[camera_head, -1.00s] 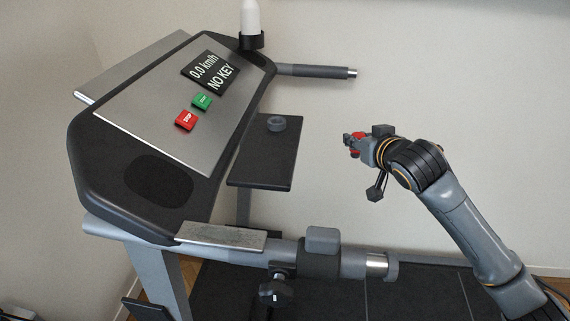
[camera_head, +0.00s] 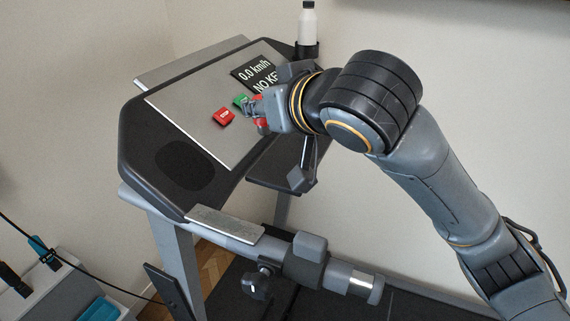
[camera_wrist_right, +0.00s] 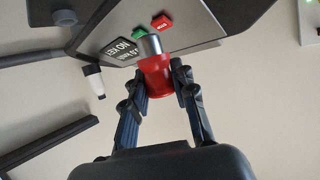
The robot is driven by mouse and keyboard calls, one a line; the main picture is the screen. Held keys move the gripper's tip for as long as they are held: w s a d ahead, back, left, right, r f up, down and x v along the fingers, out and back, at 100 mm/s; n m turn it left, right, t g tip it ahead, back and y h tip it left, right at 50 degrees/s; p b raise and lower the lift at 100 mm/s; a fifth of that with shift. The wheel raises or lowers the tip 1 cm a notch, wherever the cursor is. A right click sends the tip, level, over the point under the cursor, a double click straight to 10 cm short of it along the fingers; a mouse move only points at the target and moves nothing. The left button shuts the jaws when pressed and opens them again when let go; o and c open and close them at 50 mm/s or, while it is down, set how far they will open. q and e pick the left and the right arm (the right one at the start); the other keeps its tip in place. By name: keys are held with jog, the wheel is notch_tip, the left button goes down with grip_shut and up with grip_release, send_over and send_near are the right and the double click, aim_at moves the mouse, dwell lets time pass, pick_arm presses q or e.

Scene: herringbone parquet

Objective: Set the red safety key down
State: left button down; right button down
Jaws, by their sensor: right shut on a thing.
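The red safety key (camera_wrist_right: 157,78) is held between the fingers of my right gripper (camera_wrist_right: 160,85), its silver end pointing toward the treadmill console. In the head view the gripper (camera_head: 257,112) is over the console panel (camera_head: 185,100), and only bits of red from the key (camera_head: 262,126) show past the fingers. I cannot tell whether the key touches the panel. The red stop button (camera_head: 223,116) and green button (camera_head: 241,101) lie close by. The display (camera_head: 254,74) reads 0.0 km/h and NO KEY, partly covered by my gripper. My left gripper is not in view.
A white bottle (camera_head: 307,28) stands in a holder at the console's far end. A small dark shelf (camera_head: 270,180) below the console is partly hidden by my arm. The handrail (camera_head: 345,278) runs along the front. A crate with teal things (camera_head: 98,312) is at lower left.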

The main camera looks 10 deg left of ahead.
jog(key=s+a+r+n+g+y, duration=0.1)
jog(key=s+a+r, duration=0.1)
jog(key=s+a, duration=0.3)
jog(key=p, duration=0.5)
send_over(286, 166)
jog(key=s, duration=0.1)
jog(key=f, duration=0.7)
jog(key=shift+s+a+f, duration=0.15)
jog(key=shift+a+f, duration=0.05)
jog(key=shift+f, duration=0.2)
jog(key=shift+w+d+f, duration=0.1)
jog(key=shift+w+f, duration=0.25)
jog(key=shift+f, duration=0.15)
jog(key=f+p, duration=0.2)
jog(key=f, duration=0.1)
jog(key=shift+w+d, duration=0.15)
jog(key=shift+w, duration=0.15)
jog(key=shift+f, duration=0.35)
jog(key=shift+s, duration=0.1)
jog(key=shift+f, duration=0.1)
